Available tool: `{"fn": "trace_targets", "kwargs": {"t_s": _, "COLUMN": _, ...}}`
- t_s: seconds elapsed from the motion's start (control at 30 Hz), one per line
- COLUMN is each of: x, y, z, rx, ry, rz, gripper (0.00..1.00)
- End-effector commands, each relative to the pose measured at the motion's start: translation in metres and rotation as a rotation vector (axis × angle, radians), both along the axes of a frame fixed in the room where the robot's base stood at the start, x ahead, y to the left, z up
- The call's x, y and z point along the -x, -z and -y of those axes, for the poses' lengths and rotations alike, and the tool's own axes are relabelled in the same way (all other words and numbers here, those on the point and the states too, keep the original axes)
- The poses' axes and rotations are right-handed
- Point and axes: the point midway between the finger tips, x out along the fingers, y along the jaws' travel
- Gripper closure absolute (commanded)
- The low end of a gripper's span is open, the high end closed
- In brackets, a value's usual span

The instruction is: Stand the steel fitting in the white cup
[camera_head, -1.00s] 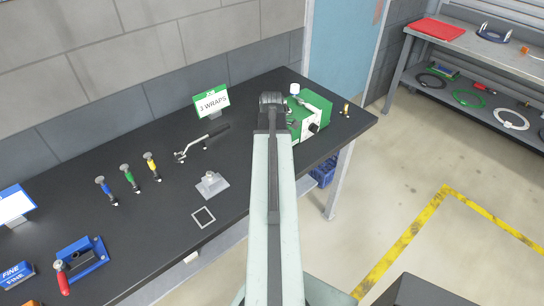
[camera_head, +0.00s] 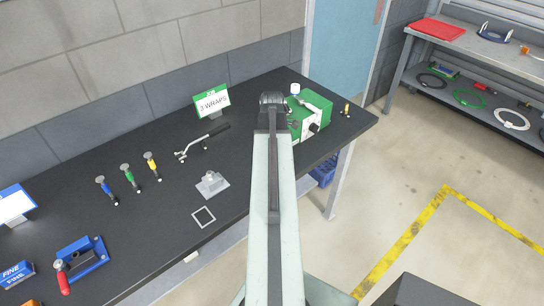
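My arm reaches up the middle of the picture, and its far end bends over the bench beside the green box. My gripper's fingertips are hidden behind the arm, so I cannot see whether they are open or hold anything. A small white cup-like piece (camera_head: 295,89) with some blue shows at the back of the green box; it is too small to tell whether it is the white cup. I cannot pick out the steel fitting with certainty. A grey metal piece on a plate (camera_head: 212,183) sits on the bench left of my arm.
The green box (camera_head: 315,112) stands at the bench's right end, near a small brass-coloured piece (camera_head: 346,109). A "3 WRAPS" sign (camera_head: 211,101), a black-handled tool (camera_head: 205,140), several coloured-handled tools (camera_head: 128,177) and a blue vise-like device (camera_head: 82,258) are on the black bench. A square outline (camera_head: 203,217) is clear.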

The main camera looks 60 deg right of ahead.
Motion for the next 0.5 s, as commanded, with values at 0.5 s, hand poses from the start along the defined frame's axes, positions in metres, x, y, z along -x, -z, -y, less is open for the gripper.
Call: {"fn": "trace_targets", "kwargs": {"t_s": 0.5, "x": 0.0004, "y": 0.0, "z": 0.0003, "rx": 0.0, "ry": 0.0, "rz": 0.0, "gripper": 0.64}}
